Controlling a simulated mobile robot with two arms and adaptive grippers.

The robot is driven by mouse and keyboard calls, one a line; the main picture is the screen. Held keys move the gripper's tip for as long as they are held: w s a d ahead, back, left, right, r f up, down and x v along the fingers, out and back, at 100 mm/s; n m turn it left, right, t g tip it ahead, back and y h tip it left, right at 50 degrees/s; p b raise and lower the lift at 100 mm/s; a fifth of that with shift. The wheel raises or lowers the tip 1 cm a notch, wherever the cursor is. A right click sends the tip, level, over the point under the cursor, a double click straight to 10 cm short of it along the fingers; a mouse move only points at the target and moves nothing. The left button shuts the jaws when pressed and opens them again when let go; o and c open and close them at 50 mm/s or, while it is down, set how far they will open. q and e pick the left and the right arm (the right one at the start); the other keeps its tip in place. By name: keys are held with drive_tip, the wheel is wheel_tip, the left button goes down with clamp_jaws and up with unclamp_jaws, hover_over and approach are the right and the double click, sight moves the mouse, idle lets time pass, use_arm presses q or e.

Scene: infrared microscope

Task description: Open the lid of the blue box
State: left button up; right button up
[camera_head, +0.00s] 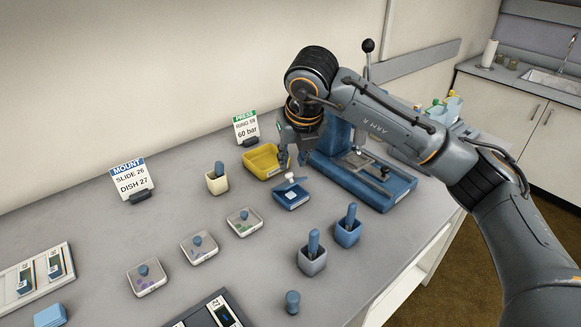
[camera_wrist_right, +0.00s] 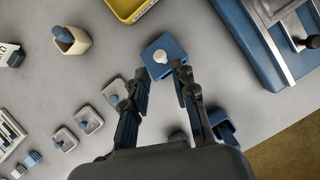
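The blue box (camera_head: 291,200) is small and square and sits on the grey bench in front of the yellow tray. A white knob (camera_head: 290,178) stands on its blue top. In the right wrist view the blue box (camera_wrist_right: 153,71) lies just beyond the fingertips, with the round white knob (camera_wrist_right: 160,56) on its top, and the lid looks closed. My right gripper (camera_head: 291,163) is above and behind the box in the head view. In the right wrist view my right gripper (camera_wrist_right: 160,70) is open and empty, its fingers apart. My left gripper is not in view.
A yellow tray (camera_head: 262,163) and a blue press (camera_head: 375,190) stand close behind and right of the box. Several lidded dishes (camera_head: 199,250), a cream holder (camera_head: 217,184) and two blue-grey holders (camera_head: 312,263) stand nearby. The bench between them is clear.

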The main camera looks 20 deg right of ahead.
sight(290, 173)
drive_tip(key=x, duration=0.5)
drive_tip(key=shift+f, duration=0.1)
clamp_jaws()
